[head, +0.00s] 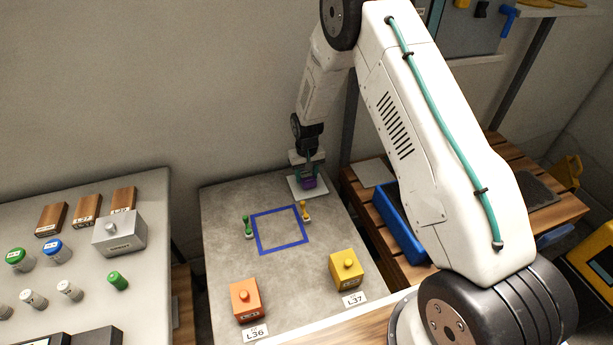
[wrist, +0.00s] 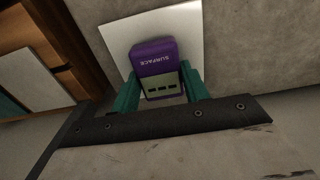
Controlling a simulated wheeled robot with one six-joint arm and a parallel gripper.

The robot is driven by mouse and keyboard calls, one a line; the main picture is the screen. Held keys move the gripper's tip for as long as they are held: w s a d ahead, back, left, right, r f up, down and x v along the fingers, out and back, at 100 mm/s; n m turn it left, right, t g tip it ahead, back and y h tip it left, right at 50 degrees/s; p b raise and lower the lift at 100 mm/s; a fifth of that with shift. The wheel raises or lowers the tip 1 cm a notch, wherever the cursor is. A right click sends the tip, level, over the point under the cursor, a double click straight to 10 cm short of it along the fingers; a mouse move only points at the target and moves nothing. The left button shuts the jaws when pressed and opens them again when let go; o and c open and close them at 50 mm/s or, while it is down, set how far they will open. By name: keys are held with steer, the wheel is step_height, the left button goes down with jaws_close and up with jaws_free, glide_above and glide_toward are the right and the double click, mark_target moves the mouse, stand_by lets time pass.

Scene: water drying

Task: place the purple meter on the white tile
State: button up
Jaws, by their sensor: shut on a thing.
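The purple meter (head: 309,183) is at the far end of the grey slab, over the white tile (head: 296,189). In the wrist view the purple meter (wrist: 154,58) has a "SURFACE" label and a pale panel with dark marks. My gripper (wrist: 157,88) has a teal finger on each side of the meter and is shut on it. The white tile (wrist: 188,38) shows behind and around the meter. I cannot tell whether the meter touches the tile. My gripper (head: 309,172) also shows in the head view, above the tile.
A blue square outline (head: 262,245) lies mid-slab, with a green stamp-like piece (head: 247,228) and a yellow one (head: 304,211) beside it. An orange block (head: 245,300) and a yellow block (head: 346,270) stand nearer. A blue tray (head: 398,222) is right of the slab.

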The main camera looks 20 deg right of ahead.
mark_target(307, 175)
steer(key=shift+f, duration=0.4)
steer(key=shift+f, duration=0.15)
steer(key=o, duration=1.1)
step_height(307, 175, up, 12)
steer(key=shift+r, duration=0.25)
